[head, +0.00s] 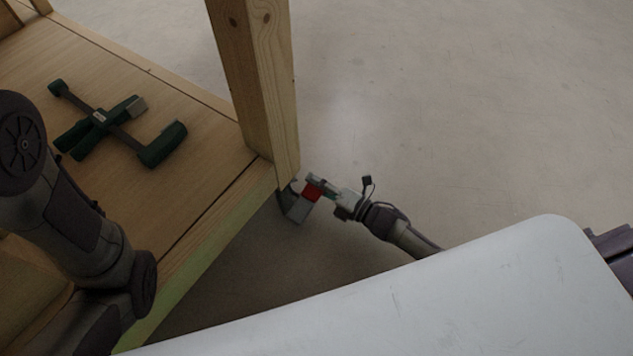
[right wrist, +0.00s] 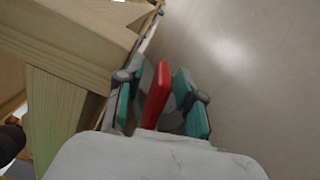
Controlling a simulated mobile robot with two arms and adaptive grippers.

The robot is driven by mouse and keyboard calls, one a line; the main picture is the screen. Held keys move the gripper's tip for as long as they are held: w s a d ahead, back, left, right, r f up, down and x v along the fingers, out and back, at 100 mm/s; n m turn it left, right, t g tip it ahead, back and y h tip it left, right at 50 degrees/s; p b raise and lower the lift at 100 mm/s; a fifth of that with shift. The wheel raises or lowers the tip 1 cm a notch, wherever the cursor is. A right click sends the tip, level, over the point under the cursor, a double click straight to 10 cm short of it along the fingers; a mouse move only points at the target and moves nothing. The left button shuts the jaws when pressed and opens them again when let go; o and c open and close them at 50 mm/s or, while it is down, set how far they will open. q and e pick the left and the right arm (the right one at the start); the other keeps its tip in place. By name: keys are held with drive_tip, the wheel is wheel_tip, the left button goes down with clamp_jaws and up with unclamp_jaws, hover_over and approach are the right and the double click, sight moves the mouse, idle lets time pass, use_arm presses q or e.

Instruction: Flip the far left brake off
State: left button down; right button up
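The red brake lever (head: 311,191) is on a grey caster (head: 297,208) at the foot of the wooden post. My right gripper (head: 320,185) is at the lever, reaching in from the right. In the right wrist view the red lever (right wrist: 157,95) stands between the teal finger pads of my right gripper (right wrist: 158,98). Gaps show beside the lever, so the fingers look open around it. I cannot tell whether a fingertip touches it. My left arm shows at the left of the head view, but its gripper is not in view.
A wooden post (head: 257,80) rises beside the caster from a wooden shelf (head: 200,165). Dark green clamp-like tools (head: 115,125) lie on the shelf. The pale floor (head: 450,110) to the right is clear.

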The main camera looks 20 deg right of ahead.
drive_tip(key=shift+s, duration=0.1)
drive_tip(key=v, duration=1.2)
drive_tip(key=shift+d, duration=0.1)
